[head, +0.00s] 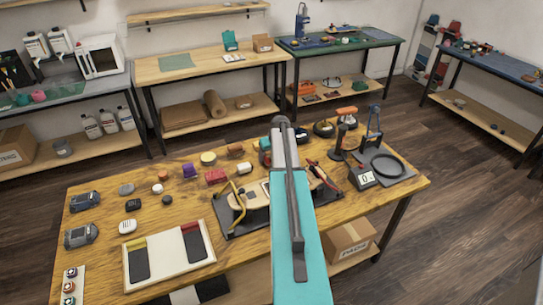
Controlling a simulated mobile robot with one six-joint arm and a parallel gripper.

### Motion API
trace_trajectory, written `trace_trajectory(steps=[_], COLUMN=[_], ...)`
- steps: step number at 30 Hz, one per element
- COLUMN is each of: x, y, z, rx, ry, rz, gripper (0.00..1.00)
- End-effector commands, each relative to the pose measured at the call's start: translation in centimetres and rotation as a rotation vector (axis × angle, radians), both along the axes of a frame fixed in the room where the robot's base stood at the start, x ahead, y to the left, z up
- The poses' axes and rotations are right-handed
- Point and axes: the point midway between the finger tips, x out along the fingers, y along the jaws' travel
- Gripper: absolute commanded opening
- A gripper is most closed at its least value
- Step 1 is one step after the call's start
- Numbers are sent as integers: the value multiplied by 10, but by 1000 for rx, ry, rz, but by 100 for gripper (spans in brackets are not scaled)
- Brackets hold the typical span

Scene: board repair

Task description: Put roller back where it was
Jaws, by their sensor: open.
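My teal and grey arm reaches up the middle of the head view over the wooden workbench (90,262). Its far end hides whatever is behind it, and I cannot make out my gripper's fingers. I cannot pick out the roller with certainty. An orange-topped tool (347,111) stands at the back right of the bench, but it is too small to identify. A dark mat (237,232) with a pale board (256,196) and a yellow curved tool (238,205) lies partly behind my arm.
A white tray (127,249) with two dark pads lies at the front left. Several small coloured pieces lie at the back left. A scale (364,178) and a black ring (388,166) sit at the right. Side benches line the walls; the floor (440,200) at right is clear.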

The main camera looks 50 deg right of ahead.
Motion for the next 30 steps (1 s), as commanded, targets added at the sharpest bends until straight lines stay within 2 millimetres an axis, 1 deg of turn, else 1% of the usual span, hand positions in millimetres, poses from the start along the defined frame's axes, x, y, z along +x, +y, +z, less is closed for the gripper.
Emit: trace_trajectory(steps=[1,2,7,11,12,30], x=[0,0,1,1,-2,-31], y=[10,10,10,10,10,16], z=[-9,-9,-2,8,9,84], rx=[17,18,19,19,17,8], ry=[12,12,11,10,9,5], rz=[11,12,12,11,10,5], gripper=[78,78,78,78,78,78])
